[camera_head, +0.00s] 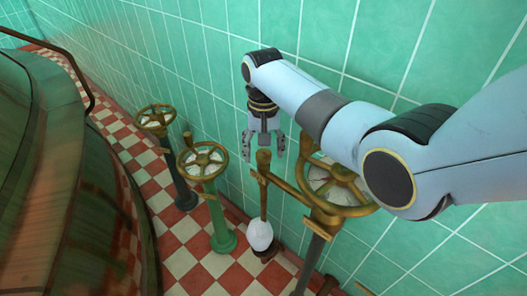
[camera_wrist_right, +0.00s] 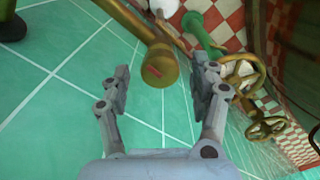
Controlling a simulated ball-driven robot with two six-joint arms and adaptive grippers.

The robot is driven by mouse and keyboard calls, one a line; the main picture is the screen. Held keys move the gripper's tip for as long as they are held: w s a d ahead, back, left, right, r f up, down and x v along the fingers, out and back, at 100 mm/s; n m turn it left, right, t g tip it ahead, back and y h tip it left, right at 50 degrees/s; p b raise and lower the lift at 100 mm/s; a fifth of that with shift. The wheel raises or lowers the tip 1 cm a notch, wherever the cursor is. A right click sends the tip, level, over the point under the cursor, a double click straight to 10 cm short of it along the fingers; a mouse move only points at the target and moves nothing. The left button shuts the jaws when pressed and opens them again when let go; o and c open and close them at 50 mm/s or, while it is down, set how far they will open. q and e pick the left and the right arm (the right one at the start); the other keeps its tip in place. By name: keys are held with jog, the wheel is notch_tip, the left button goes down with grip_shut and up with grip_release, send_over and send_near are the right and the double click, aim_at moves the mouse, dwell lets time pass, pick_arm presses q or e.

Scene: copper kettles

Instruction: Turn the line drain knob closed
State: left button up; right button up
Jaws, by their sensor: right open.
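A brass knob (camera_head: 264,158) tops a slim upright brass pipe by the tiled wall, with a white bulb near the floor below it. I take this to be the line drain knob. In the right wrist view its round brass end (camera_wrist_right: 160,68) shows a small red mark and appears between and beyond my fingertips. My right gripper (camera_head: 263,146) points down just above the knob in the head view, fingers apart and empty. I cannot tell whether either finger touches the knob. My left gripper is in neither view.
A brass handwheel (camera_head: 338,183) stands close on the right, partly behind my right arm. Two more handwheels stand left, on a green post (camera_head: 217,212) and a dark post (camera_head: 183,180). A large copper kettle (camera_head: 70,190) fills the left side. Green tiled wall lies behind.

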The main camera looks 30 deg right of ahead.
jog(key=shift+f, duration=0.2)
jog(key=c, duration=1.1)
jog(key=shift+c, duration=0.2)
